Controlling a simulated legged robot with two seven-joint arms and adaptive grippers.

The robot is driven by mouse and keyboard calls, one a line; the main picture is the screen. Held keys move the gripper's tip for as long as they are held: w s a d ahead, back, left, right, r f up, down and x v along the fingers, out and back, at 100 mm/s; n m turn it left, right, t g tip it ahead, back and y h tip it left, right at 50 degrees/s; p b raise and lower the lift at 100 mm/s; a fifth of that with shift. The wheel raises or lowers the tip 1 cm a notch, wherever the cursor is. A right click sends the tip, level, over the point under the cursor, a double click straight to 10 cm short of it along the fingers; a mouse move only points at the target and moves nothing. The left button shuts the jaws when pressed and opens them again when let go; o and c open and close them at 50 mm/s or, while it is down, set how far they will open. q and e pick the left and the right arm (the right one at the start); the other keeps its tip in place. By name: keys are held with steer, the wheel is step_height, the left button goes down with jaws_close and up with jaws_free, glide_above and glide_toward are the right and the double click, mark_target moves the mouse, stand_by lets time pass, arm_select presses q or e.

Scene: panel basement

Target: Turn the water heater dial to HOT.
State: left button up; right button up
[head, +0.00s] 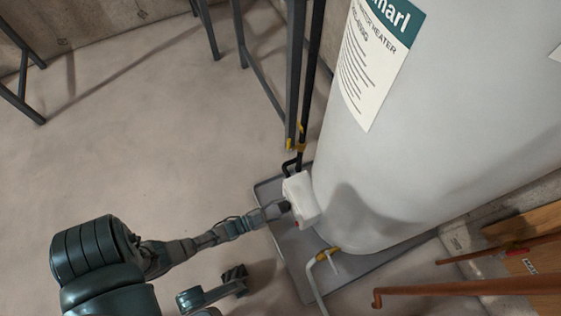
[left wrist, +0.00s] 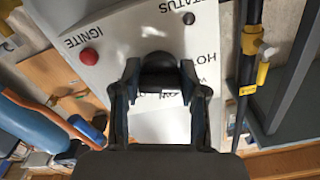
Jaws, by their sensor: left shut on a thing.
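The water heater (head: 430,130) is a large grey-white tank at the right in the head view. Its white control box (head: 301,196) sits low on the tank's left side. My left gripper (head: 284,207) reaches the box's face from the left. In the left wrist view, my left gripper (left wrist: 158,82) is shut on the black dial (left wrist: 158,62), with one finger on each side. The white panel (left wrist: 140,28) shows IGNITE, STATUS and a partly covered HOT label right of the dial. The lower labels are mostly hidden, and the dial's pointer cannot be made out.
A red button (left wrist: 89,56) and a dark status light (left wrist: 189,18) are on the panel. The tank stands in a grey drip pan (head: 300,262). A black pipe with yellow fittings (head: 301,147) rises beside the box. A copper pipe (head: 460,288) crosses lower right.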

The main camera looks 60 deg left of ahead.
arm_select(q)
steer(key=shift+s+a+f+n, duration=0.15)
steer(key=shift+f+n, duration=0.15)
steer(key=shift+n, duration=0.6)
steer(key=o, duration=1)
steer(key=shift+o, duration=0.6)
steer(key=shift+s, duration=0.2)
steer(key=s, duration=1.1)
steer(key=shift+s+a, duration=0.2)
steer(key=shift+a, duration=0.2)
